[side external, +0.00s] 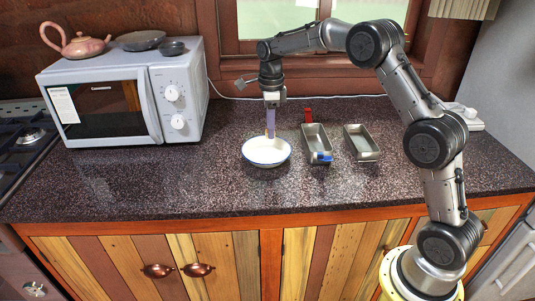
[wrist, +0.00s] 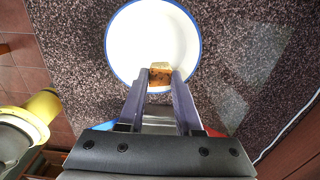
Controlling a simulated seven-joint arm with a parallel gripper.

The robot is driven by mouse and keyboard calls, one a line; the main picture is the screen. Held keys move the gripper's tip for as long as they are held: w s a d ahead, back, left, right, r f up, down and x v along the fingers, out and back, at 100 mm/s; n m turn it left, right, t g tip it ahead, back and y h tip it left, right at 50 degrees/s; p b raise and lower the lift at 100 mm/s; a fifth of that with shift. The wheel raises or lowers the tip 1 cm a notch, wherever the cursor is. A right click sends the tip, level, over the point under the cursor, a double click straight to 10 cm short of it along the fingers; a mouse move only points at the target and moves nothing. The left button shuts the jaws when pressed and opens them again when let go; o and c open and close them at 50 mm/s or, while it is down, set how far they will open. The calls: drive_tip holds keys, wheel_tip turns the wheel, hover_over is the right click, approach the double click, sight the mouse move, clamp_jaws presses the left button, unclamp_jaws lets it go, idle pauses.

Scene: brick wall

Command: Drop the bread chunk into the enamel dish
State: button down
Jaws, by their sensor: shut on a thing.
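The enamel dish (side external: 258,153) is a round white bowl with a blue rim on the dark speckled counter, left of two metal pans. It also shows in the wrist view (wrist: 150,36). My gripper (side external: 270,135) points down over the dish. In the wrist view, its two fingertips (wrist: 160,76) are shut on the bread chunk (wrist: 160,71), a small brown piece with a pale top. The bread shows over the near part of the dish's rim and interior. I cannot tell its exact height above the dish. In the side view the bread is too small to make out clearly.
Two grey loaf pans (side external: 316,143) and (side external: 361,143) stand right of the dish, the nearer one with a blue item at its front. A red object (side external: 308,115) stands behind it. A white microwave (side external: 125,100) is at left. The counter in front is clear.

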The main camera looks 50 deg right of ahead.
drive_tip(key=shift+f, duration=1.65)
drive_tip(key=c, duration=0.5)
unclamp_jaws()
wheel_tip(320, 180, up, 14)
drive_tip(key=shift+f, duration=0.1)
